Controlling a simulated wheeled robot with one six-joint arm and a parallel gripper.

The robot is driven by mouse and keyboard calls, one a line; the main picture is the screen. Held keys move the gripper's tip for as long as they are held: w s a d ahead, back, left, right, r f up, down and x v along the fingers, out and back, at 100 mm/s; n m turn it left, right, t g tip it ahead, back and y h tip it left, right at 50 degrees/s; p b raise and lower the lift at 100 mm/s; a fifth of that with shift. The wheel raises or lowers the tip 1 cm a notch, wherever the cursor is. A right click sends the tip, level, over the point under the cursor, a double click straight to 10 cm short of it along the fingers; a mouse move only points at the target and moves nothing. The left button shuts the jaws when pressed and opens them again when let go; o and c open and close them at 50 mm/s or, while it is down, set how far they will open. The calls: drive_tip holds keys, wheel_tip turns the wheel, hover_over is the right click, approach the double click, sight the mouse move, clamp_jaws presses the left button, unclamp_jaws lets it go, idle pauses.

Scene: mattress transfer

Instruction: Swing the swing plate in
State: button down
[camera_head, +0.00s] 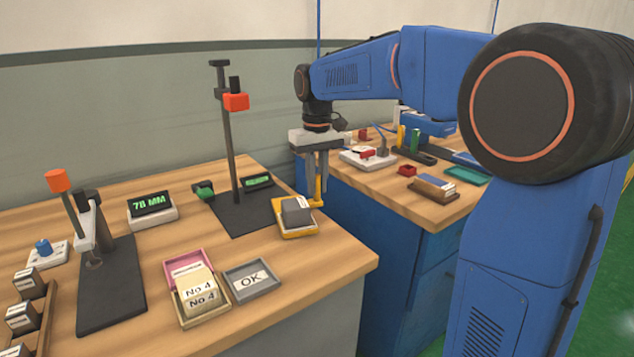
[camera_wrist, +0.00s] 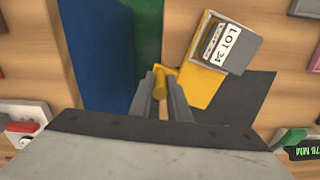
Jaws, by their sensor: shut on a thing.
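The yellow swing plate (camera_head: 298,234) sits at the front right of a dark base (camera_head: 240,222), turned outward from the post (camera_head: 228,150) with the orange-red head. A grey block (camera_head: 295,211) with a white label rests on it. In the wrist view the plate (camera_wrist: 203,88) and the block (camera_wrist: 232,45), labelled LOT and a number, lie right of my fingers. An upright yellow handle (camera_wrist: 160,84) stands at the plate's end. My gripper (camera_head: 318,196) points down and is shut on this handle; it also shows in the wrist view (camera_wrist: 161,84).
Left on the bench stand a lever press (camera_head: 88,225), a display (camera_head: 152,207) reading 78 MM, a No 4 card box (camera_head: 200,311) and a grey OK tray (camera_head: 250,281). A second bench (camera_head: 440,211) with small items stands right, past a gap.

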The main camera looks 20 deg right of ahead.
drive_tip(key=shift+s+a+m, duration=0.45)
drive_tip(key=shift+s+m, duration=0.2)
drive_tip(key=shift+m, duration=0.45)
drive_tip(key=shift+s+a+m, duration=0.4)
drive_tip(key=shift+s+m, duration=0.25)
drive_tip(key=shift+m, duration=0.45)
drive_tip(key=shift+s+a+m, duration=0.4)
drive_tip(key=shift+a+m, duration=0.1)
drive_tip(key=shift+m, duration=0.45)
drive_tip(key=shift+s+a+m, duration=0.4)
drive_tip(key=shift+a+m, duration=0.1)
drive_tip(key=shift+m, duration=0.45)
drive_tip(key=shift+s+a+m, duration=0.2)
drive_tip(key=shift+a+m, duration=0.4)
drive_tip(key=shift+m, duration=0.25)
drive_tip(key=shift+s+a+m, duration=0.2)
drive_tip(key=shift+a+m, duration=0.35)
drive_tip(key=shift+m, duration=0.3)
drive_tip(key=shift+a+m, duration=0.95)
drive_tip(key=shift+m, duration=0.45)
drive_tip(key=shift+a, duration=0.1)
drive_tip(key=c, duration=1.7)
unclamp_jaws()
drive_tip(key=shift+r, duration=0.1)
wheel_tip(320, 180, up, 17)
drive_tip(key=shift+r, duration=0.15)
